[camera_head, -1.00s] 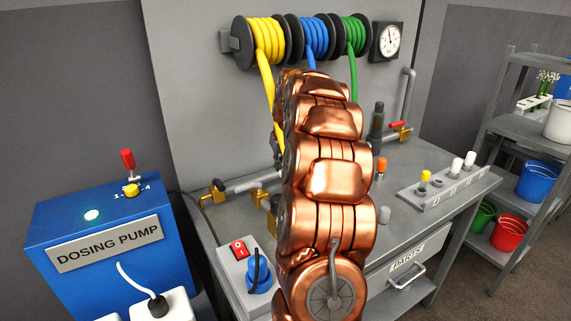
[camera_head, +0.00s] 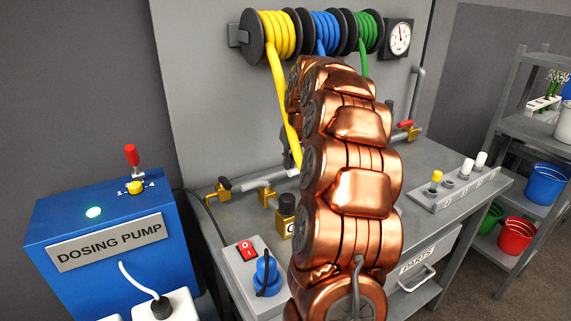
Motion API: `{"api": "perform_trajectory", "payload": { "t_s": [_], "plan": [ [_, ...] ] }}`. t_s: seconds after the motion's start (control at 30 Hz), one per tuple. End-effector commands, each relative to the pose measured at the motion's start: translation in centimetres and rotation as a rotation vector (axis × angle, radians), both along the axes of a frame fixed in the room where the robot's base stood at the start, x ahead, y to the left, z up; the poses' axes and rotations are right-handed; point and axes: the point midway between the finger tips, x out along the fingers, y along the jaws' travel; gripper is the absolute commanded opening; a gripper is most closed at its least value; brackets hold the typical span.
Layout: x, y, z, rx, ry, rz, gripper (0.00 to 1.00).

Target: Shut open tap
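A brass tap with a red lever (camera_head: 405,125) sits on the grey pipe at the back right of the bench, right of my arm. I cannot tell from its lever whether it is open. A brass fitting (camera_head: 222,186) is at the left end of the pipe, and another brass fitting (camera_head: 266,197) hangs below it. A dark-knobbed brass valve (camera_head: 287,208) stands just left of my arm, partly covered by it. My copper arm reaches over the bench and hides most of my gripper. Only a dark part shows at the arm's left edge, so its fingers cannot be made out.
A blue dosing pump (camera_head: 100,235) stands at left. A switch box (camera_head: 246,262) with a red switch and blue plug is at the bench front. Hose reels (camera_head: 268,36) and a gauge (camera_head: 398,37) hang above. A grey block with pegs (camera_head: 455,190) is at right, near shelves (camera_head: 530,140).

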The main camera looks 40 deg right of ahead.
Motion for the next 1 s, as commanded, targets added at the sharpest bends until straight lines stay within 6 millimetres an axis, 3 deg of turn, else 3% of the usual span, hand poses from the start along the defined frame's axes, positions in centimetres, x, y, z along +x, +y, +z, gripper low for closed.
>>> {"api": "perform_trajectory", "payload": {
  "t_s": [0.03,0.2,0.5,0.87,1.0],
  "plan": [
    [-0.4,0.0,1.5,-0.005,-0.011,-0.001,0.00],
    [-0.7,0.3,4.8,-0.012,-0.018,0.001,0.00],
    [-1.5,0.6,8.6,-0.018,-0.026,0.001,0.00],
    [-1.8,0.7,9.3,-0.016,-0.025,0.002,0.00],
    [-1.7,2.3,9.4,-0.008,-0.018,0.020,0.00]
  ]
}}
